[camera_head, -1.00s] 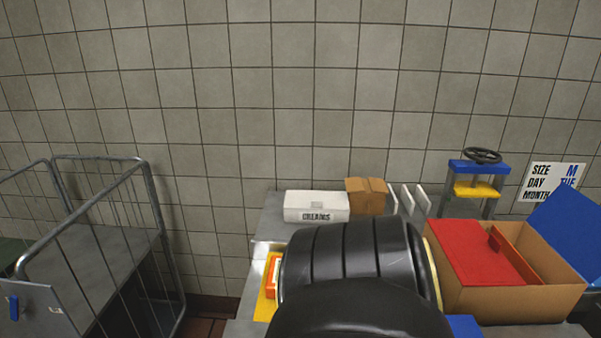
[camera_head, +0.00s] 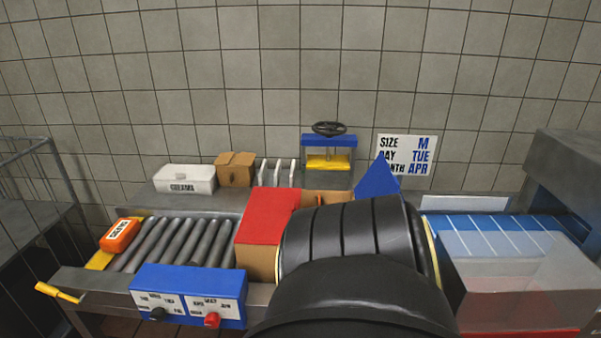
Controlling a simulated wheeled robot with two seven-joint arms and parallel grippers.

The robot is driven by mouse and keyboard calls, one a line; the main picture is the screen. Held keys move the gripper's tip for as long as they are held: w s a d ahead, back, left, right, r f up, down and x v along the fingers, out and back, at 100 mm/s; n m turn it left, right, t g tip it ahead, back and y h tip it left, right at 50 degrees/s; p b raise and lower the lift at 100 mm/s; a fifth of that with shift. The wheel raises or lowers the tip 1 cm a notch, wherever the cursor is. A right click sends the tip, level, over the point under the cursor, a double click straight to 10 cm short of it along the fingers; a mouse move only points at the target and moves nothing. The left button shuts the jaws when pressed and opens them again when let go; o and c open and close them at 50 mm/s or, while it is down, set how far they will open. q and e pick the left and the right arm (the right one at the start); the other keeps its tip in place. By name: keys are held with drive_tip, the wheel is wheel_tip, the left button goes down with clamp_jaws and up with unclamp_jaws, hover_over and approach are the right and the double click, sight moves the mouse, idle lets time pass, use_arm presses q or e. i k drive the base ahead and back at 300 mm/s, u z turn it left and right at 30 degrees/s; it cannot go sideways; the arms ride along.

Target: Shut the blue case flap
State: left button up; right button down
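The case is a brown cardboard box (camera_head: 257,262) on the bench, right of centre in the roller line. Its red flap (camera_head: 266,215) lies over the left part of the top. The blue flap (camera_head: 377,180) stands raised at the case's right side, its pointed upper corner showing. My large black arm link covers the lower part of the blue flap and much of the case's front and right side. Neither gripper's fingers show.
A roller conveyor (camera_head: 180,245) with an orange box (camera_head: 120,235) lies left of the case. A blue control box (camera_head: 188,295) is in front. Behind stand a white creams box (camera_head: 184,179) and a handwheel press (camera_head: 329,150). A translucent bin (camera_head: 515,280) is at right.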

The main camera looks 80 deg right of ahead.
sight(378, 180)
drive_tip(key=k, duration=1.1)
drive_tip(key=z, duration=2.1)
